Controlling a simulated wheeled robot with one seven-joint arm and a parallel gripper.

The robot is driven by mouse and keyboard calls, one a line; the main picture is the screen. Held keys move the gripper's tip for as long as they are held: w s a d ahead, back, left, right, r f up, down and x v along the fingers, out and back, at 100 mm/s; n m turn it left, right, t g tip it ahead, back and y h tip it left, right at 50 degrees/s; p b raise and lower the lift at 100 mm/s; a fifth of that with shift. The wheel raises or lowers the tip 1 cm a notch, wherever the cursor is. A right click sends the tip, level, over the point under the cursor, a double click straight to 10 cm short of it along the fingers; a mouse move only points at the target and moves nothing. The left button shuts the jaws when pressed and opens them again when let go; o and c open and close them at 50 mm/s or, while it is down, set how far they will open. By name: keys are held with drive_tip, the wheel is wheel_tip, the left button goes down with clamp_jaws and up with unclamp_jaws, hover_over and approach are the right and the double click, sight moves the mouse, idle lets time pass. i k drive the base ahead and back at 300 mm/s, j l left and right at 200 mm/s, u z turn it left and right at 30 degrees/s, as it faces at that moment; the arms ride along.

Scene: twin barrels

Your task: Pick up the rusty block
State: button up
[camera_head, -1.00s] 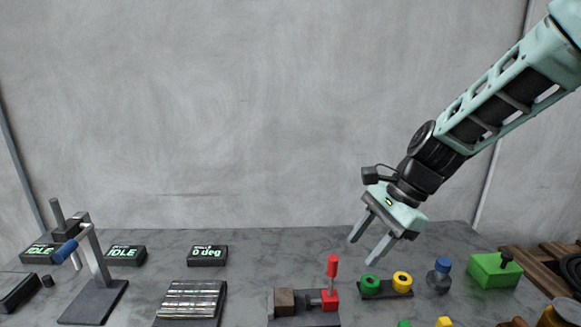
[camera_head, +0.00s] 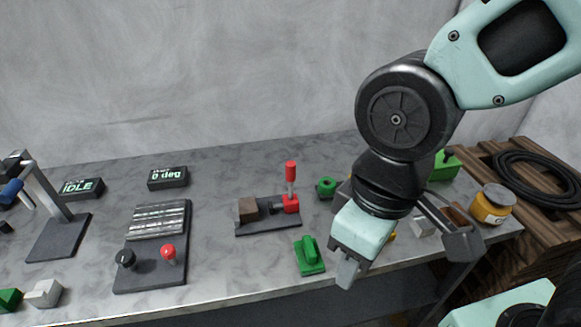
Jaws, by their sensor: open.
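My gripper (camera_head: 347,272) points down near the table's front edge, right of the clamp and apart from the first block. It is open, with no object seen in it.
A green handled piece (camera_head: 310,258) lies just left of my gripper. A grey block (camera_head: 423,227) and a yellow jar (camera_head: 493,204) stand to the right. A ridged plate (camera_head: 158,220) and a two-knob panel (camera_head: 149,270) are left. A wooden crate (camera_head: 540,225) with coiled cable adjoins the right.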

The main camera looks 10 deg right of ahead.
sight(248, 211)
drive_tip(key=j+z, duration=0.4)
drive_tip(key=i+j+z, duration=0.1)
drive_tip(key=j+z, duration=0.15)
drive_tip(key=z, duration=0.2)
drive_tip(key=j+z, duration=0.1)
drive_tip(key=j, duration=0.7)
drive_tip(key=k+j+z, duration=0.15)
drive_tip(key=j, duration=0.6)
drive_tip(key=j+z, duration=0.1)
drive_tip(key=j, duration=0.7)
drive_tip(key=k, duration=0.05)
